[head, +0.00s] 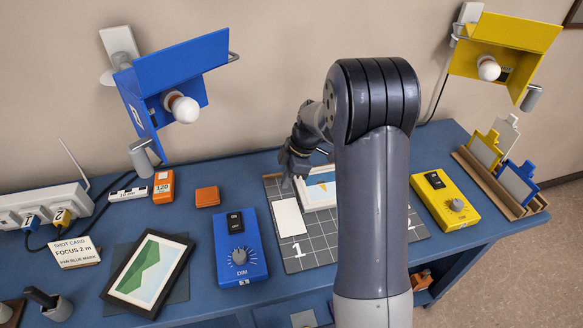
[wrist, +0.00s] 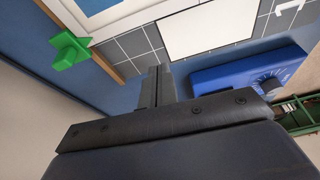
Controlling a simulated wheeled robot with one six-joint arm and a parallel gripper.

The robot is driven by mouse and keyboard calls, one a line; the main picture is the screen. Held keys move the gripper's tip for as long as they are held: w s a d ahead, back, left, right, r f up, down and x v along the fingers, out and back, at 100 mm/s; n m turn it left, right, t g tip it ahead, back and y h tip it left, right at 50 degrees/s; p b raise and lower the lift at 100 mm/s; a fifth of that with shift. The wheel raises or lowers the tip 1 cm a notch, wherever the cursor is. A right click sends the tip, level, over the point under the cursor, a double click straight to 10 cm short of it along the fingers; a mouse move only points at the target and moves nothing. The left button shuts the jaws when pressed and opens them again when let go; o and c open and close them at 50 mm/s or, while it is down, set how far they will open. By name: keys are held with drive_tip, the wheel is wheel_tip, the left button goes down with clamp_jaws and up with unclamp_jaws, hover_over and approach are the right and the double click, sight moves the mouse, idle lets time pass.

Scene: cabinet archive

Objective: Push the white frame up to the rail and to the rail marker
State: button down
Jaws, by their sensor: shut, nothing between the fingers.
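The white frame (head: 319,201), with a blue and yellow picture, lies on the grey gridded board (head: 307,250), partly hidden behind my arm. Its white border (wrist: 135,17) shows at the top of the wrist view. A thin wooden rail (wrist: 107,66) runs along the board's edge, close to the frame's corner; I cannot tell whether they touch. A green marker (wrist: 70,51) is at the rail. My gripper (head: 287,176) is shut and empty, left of the frame at the board's far left. In the wrist view, its fingertips (wrist: 158,70) are apart from the frame.
A white card (head: 289,217) lies on the board beside the frame. A blue dimmer box (head: 239,250) is left of the board, a yellow one (head: 446,203) right. Blue (head: 180,85) and yellow (head: 505,55) lamps stand behind. An orange block (head: 207,196) lies left of my gripper.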

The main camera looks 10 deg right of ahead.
sight(300, 191)
drive_tip(key=x, duration=0.3)
drive_tip(key=shift+a+f+p, duration=0.15)
drive_tip(key=shift+f+p, duration=0.2)
drive_tip(key=shift+f, duration=0.05)
drive_tip(key=d+p, duration=0.1)
drive_tip(key=d, duration=0.2)
drive_tip(key=shift+s+d+f, duration=0.1)
drive_tip(key=shift+d+f, duration=0.1)
drive_tip(key=shift+d, duration=0.3)
drive_tip(key=shift+d+f+b, duration=0.2)
drive_tip(key=shift+d+b, duration=0.45)
drive_tip(key=shift+s+d+r+b, duration=0.1)
drive_tip(key=shift+d+b, duration=0.25)
drive_tip(key=shift+d, duration=0.1)
drive_tip(key=shift+r, duration=0.1)
drive_tip(key=shift+a, duration=0.1)
